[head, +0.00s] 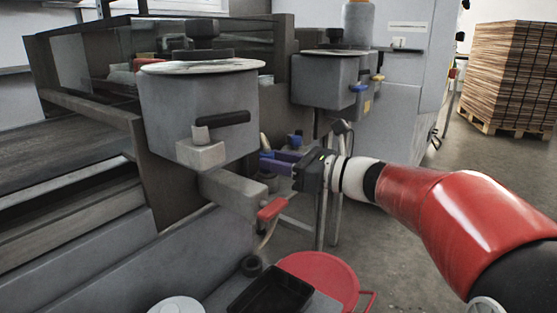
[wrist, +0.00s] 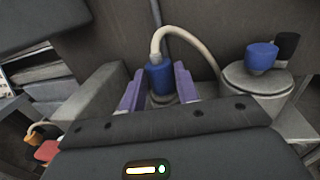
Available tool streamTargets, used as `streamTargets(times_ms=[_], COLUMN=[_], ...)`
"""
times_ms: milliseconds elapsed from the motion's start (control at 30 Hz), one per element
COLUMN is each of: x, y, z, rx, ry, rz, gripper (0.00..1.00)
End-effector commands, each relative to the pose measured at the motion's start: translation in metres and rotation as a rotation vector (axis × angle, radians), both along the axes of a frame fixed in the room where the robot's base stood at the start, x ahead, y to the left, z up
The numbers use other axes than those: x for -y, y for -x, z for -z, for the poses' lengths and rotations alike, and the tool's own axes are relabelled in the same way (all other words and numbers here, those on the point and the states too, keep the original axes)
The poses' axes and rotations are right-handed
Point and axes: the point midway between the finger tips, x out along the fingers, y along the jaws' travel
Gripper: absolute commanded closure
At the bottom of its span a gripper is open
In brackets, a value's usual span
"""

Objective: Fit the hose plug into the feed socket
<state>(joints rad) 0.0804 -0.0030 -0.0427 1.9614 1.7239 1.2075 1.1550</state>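My gripper (head: 272,160) reaches in from the right in the head view, its two purple fingers pointing left beside the near grey tank. In the wrist view, the gripper (wrist: 160,84) has a finger on each side of the blue hose plug (wrist: 159,78), and the fingertips appear to touch it. The plug is upright, with a cream hose (wrist: 172,31) arching from its top down to the right. A grey round collar (wrist: 162,99) shows under the plug. I cannot tell whether it is the feed socket or whether the plug sits in it.
A grey cylinder (wrist: 258,84) with blue and black knobs stands right of the plug. The near grey tank (head: 190,100) and a red-handled lever (head: 271,209) are close by. Open floor lies right.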

Motion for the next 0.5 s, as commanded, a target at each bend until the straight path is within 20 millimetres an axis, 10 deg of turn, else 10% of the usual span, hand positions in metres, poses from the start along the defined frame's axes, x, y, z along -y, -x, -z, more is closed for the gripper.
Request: streamTargets(times_ms=[167, 500], x=[0.0, 0.0059], y=[-0.0001, 0.0024], z=[-0.0002, -0.0004], rx=[-0.001, 0.0], ry=[0.0, 0.0], rz=[0.0, 0.003], gripper=[0.47, 0.47])
